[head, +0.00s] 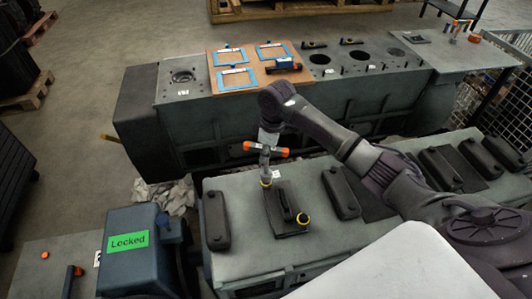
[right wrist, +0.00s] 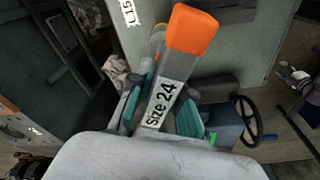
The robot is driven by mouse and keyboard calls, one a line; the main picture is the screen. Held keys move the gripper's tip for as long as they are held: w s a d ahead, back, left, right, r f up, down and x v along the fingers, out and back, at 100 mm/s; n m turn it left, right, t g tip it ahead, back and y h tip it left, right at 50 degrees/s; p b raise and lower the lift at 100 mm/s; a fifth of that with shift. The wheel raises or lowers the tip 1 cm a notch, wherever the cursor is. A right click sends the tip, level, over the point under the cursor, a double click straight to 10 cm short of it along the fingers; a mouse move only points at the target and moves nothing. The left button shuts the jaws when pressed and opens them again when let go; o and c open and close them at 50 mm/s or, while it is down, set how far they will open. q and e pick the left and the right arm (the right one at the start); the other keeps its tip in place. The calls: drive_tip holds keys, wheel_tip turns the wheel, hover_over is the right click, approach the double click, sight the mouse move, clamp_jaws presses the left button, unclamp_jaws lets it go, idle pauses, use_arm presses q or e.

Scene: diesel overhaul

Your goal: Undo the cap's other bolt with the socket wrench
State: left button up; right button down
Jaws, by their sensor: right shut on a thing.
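The socket wrench (head: 265,164) has a grey shaft and a T-handle with orange ends. My right gripper (head: 267,143) is shut on the wrench from above. In the right wrist view the teal-padded fingers of the gripper (right wrist: 164,105) close around the handle of the wrench (right wrist: 190,32), labelled "size 24". The wrench stands about upright over the yellow-ringed bolt (head: 266,184) at the far end of the dark cap (head: 291,231); whether the socket is seated is unclear. My left gripper is not in view.
Other dark covers (head: 341,193) lie along the grey engine top (head: 247,245). A blue box with a green "Locked" sign (head: 128,241) stands at lower left. Behind is a long bench (head: 230,140) with a brown board (head: 292,73) and blue frames.

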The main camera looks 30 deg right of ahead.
drive_tip(key=m, duration=0.5)
drive_tip(key=shift+h, duration=0.3)
drive_tip(key=m, duration=0.5)
drive_tip(key=shift+m+t+h, duration=0.3)
drive_tip(key=m, duration=0.4)
drive_tip(key=shift+w+m+h, duration=0.1)
drive_tip(key=shift+m+h, duration=0.2)
drive_tip(key=shift+m, duration=0.1)
drive_tip(key=m, duration=0.3)
